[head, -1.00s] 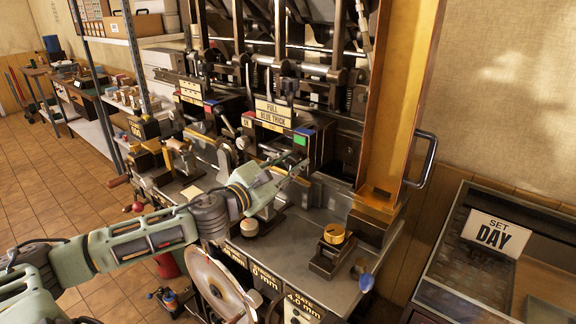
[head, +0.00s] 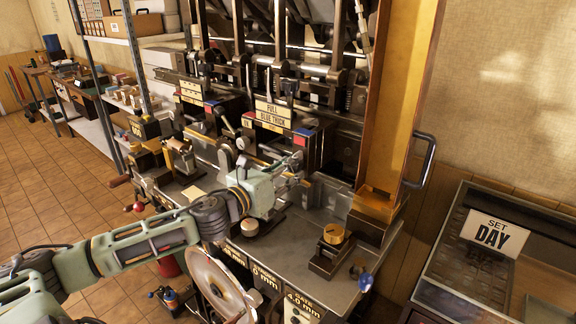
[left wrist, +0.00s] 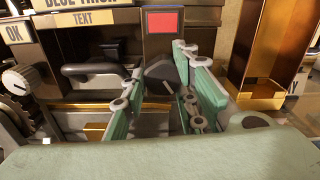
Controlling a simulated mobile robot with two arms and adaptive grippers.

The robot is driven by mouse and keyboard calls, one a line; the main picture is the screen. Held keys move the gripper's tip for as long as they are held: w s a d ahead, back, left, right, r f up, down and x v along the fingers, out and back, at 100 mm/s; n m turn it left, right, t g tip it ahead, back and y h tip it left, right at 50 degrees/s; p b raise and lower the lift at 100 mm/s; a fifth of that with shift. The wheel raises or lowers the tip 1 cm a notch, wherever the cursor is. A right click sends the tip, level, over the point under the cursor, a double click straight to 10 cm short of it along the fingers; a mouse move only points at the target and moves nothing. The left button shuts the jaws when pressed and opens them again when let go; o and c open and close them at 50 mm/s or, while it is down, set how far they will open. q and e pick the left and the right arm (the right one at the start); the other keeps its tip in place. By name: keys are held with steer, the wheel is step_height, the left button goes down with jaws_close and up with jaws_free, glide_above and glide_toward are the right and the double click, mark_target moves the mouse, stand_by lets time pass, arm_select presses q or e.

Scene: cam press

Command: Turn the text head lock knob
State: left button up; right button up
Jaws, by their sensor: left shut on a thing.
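The text head carries a "TEXT" plate (left wrist: 90,18), a "FULL BLUE THICK" sign (head: 273,112) and a small lamp panel that is red (left wrist: 166,22); the panel also shows in the head view (head: 301,138). A dark lock knob (left wrist: 160,74) sits below the red panel in the left wrist view. My left gripper (head: 297,173) reaches the front of the text head. The gripper hides the knob in the head view. My right gripper is not in view.
A black handle (left wrist: 95,70) is left of the knob. A tall yellow chute (head: 398,100) stands to the right. A brass-topped block (head: 333,236) sits on the grey bench (head: 300,238). A "SET DAY" sign (head: 493,233) is on the case at the right.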

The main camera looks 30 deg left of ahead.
arm_select(q)
steer(key=shift+d+f+n+p, duration=0.15)
steer(key=shift+n+p, duration=0.5)
steer(key=shift+n, duration=2)
steer(key=shift+a+f+n+p, duration=0.15)
steer(key=shift+n+p, duration=0.55)
steer(key=shift+n, duration=1.9)
steer(key=shift+d+f+n+p, duration=0.15)
steer(key=shift+n+p, duration=0.5)
steer(key=shift+n, duration=2)
steer(key=shift+s+f, duration=0.1)
steer(key=shift+f, duration=0.1)
steer(key=o, duration=1)
steer(key=shift+r, duration=0.15)
steer(key=s, duration=0.8)
steer(key=s+a, duration=0.1)
steer(key=s, duration=0.3)
